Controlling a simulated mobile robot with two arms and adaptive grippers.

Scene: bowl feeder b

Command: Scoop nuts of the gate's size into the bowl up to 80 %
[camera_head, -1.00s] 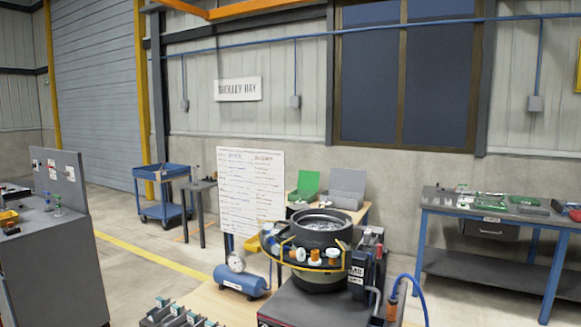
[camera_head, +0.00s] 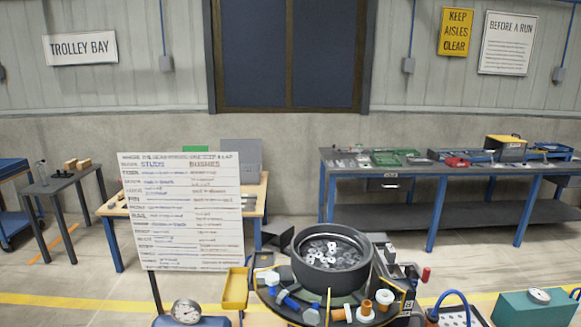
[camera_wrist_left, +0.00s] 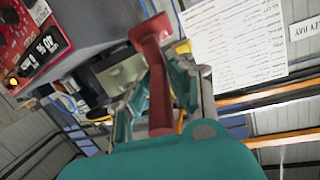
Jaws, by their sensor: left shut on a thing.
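The dark round feeder bowl (camera_head: 296,262) stands at the lower middle of the head view, with several silvery nuts (camera_head: 330,250) lying inside it. A track (camera_head: 268,290) around its front carries white, orange and blue parts. I cannot pick out the gate. In the left wrist view my left gripper (camera_wrist_left: 160,85) is shut on a red tool (camera_wrist_left: 158,95) with a flared end, perhaps the scoop. The tool points away from my teal wrist. My left gripper does not show in the head view. My right gripper is in neither view.
A white board (camera_head: 180,215) with writing stands left of the bowl, beside a yellow tray (camera_head: 235,290) and a gauge (camera_head: 185,312). A blue-legged bench (camera_head: 440,170) stands behind right. A red panel (camera_wrist_left: 35,35) with dark labels is close by in the left wrist view.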

